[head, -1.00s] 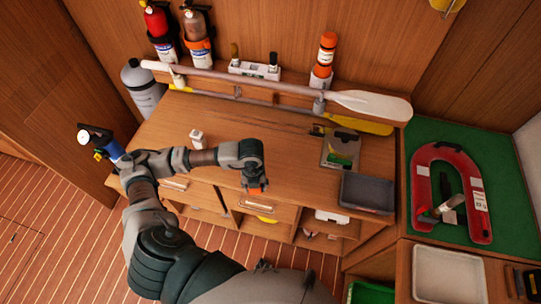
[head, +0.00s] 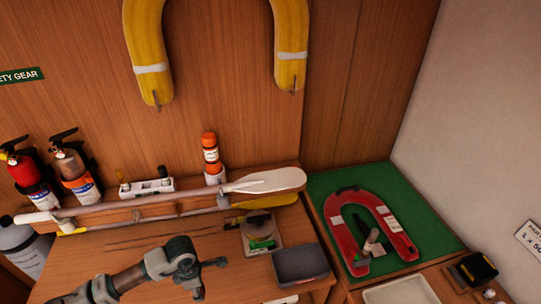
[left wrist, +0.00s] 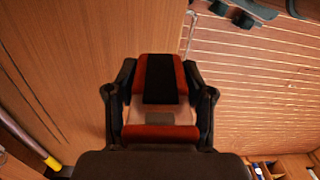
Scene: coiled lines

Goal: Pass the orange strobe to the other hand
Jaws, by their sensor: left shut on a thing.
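My left gripper (head: 212,264) reaches in from the lower left over the wooden bench in the head view. In the left wrist view, the left gripper (left wrist: 160,108) is shut on the orange strobe (left wrist: 130,132), with a dark finger on each side. The strobe has orange-red ends, a paler middle and a black strip down its front. I cannot make out the strobe in the head view now. My right gripper is in neither view.
An orange-and-white canister (head: 210,155) stands behind a paddle (head: 265,181) along the bench back. A grey tray (head: 300,265) and a small box with a green item (head: 262,243) are right of my gripper. A red horseshoe float (head: 340,232) lies on green matting (head: 330,182).

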